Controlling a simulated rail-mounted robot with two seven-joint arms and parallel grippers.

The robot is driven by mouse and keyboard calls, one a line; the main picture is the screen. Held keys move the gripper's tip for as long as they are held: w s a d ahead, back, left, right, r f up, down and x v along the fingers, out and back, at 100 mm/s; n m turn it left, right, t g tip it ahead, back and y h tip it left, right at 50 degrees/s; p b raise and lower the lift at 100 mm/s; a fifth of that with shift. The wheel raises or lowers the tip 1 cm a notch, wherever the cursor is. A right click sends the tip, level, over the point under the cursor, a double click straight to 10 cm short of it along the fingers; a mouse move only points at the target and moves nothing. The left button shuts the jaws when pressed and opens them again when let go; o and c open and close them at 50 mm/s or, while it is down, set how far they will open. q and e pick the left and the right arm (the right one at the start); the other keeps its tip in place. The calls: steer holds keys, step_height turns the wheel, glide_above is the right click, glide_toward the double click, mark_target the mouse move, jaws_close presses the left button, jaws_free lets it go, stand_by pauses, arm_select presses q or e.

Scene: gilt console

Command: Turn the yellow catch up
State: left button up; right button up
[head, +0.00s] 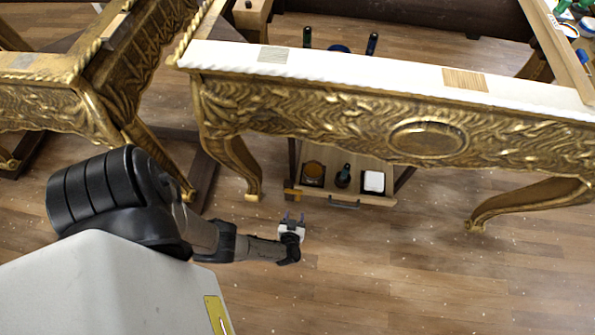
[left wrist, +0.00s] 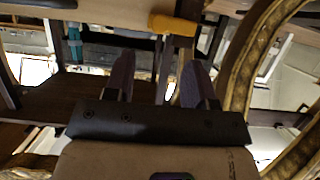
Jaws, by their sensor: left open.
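The yellow catch (head: 292,192) is at the left front corner of a low wooden drawer under the gilt console. In the left wrist view the catch (left wrist: 172,24) is an orange-yellow bar lying roughly level, beyond the fingertips and nearer the right finger. My left gripper (head: 293,217) is just in front of the catch, apart from it. In the left wrist view its two purplish fingers (left wrist: 158,70) stand open with nothing between them. My right gripper is not in view.
The drawer holds an amber jar (head: 313,173), a dark green bottle (head: 343,176) and a white box (head: 374,182), with a dark handle (head: 344,204) on its front. The gilt console (head: 330,117) overhangs it. The floor in front (head: 400,270) is clear.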

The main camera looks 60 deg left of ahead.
mark_target(298, 200)
arm_select(q)
steer(key=b+x, duration=0.3)
steer(key=x, duration=0.4)
steer(key=shift+f, duration=0.1)
steer(key=shift+b+x, duration=0.5)
steer(key=shift+x, duration=0.3)
steer(key=c, duration=0.9)
